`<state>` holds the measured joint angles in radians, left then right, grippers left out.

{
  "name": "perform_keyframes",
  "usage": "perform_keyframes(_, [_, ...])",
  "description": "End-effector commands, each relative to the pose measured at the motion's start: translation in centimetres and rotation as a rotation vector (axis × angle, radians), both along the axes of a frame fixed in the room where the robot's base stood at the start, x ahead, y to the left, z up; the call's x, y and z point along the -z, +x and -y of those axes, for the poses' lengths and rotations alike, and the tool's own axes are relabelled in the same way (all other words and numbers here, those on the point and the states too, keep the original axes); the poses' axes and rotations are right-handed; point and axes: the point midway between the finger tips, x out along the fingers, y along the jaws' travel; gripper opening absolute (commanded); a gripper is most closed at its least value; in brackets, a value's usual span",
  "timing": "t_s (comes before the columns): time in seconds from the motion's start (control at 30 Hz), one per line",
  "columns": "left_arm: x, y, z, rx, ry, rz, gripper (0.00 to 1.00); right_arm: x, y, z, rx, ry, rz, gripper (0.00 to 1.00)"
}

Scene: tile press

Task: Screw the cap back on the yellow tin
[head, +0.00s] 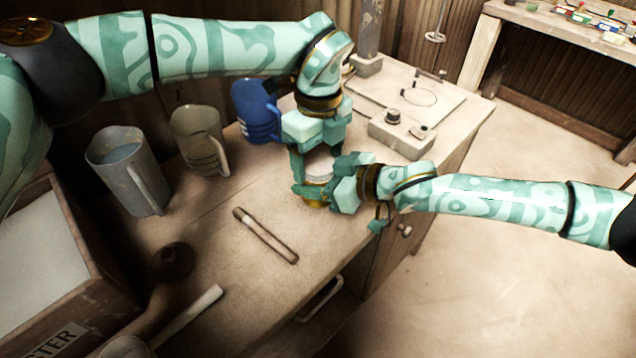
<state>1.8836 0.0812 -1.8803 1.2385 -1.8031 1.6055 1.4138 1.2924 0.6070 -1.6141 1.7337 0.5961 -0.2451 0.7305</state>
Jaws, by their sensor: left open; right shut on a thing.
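The yellow tin (314,204) stands upright near the workbench's right edge, mostly hidden by my grippers. A pale, whitish cap (320,166) shows at its top; I cannot tell whether it is threaded on. My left gripper (316,172) points down from above, open, with its fingers on either side of the cap and upper tin. My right gripper (328,188) reaches in from the right and is shut on the yellow tin, below the cap.
A grey jug (122,168), an olive jug (197,138) and a blue jug (254,108) stand at the left and back. A wooden-handled stick (264,236) lies in front. A device with a black knob (398,130) is behind right.

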Motion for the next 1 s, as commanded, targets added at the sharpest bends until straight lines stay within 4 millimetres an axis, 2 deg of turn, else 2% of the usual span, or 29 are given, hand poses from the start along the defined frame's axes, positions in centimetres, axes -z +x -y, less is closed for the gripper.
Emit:
perform_keyframes(0.03, [-0.02, -0.01, 0.01, 0.000, 0.000, 0.000, 0.73, -0.04, 0.00, -0.02, 0.000, 0.001, 0.001, 0.00])
perform_keyframes(0.07, [-0.02, -0.01, 0.01, 0.000, 0.000, 0.000, 0.67, -0.04, 0.00, -0.02, 0.000, 0.001, 0.001, 0.00])
perform_keyframes(0.2, [-0.04, 0.00, 0.00, 0.000, 0.000, 0.000, 0.28, -0.05, 0.00, -0.02, 0.000, 0.001, 0.001, 0.00])
perform_keyframes(0.4, [-0.05, 0.01, 0.01, 0.013, 0.000, 0.000, 0.27, -0.05, -0.01, -0.03, -0.001, 0.001, 0.000, 0.00])
perform_keyframes(0.63, [-0.06, 0.04, 0.00, 0.272, 0.000, 0.002, 0.27, -0.05, -0.02, -0.04, -0.001, 0.001, 0.000, 0.00])
perform_keyframes(0.87, [-0.06, 0.05, -0.01, 0.284, 0.000, 0.001, 0.27, -0.04, -0.03, -0.05, -0.001, 0.001, 0.000, 0.00])
perform_keyframes(0.9, [-0.06, 0.05, -0.01, 0.283, 0.000, 0.001, 0.57, -0.04, -0.04, -0.05, -0.001, 0.001, 0.000, 0.00])
perform_keyframes(0.97, [-0.06, 0.05, -0.01, 0.283, 0.000, 0.001, 0.73, -0.04, -0.04, -0.05, -0.001, 0.001, 0.000, 0.00])
perform_keyframes(1.0, [-0.06, 0.04, 0.00, 0.283, 0.000, 0.001, 0.76, -0.04, -0.04, -0.05, -0.001, 0.001, 0.000, 0.00])
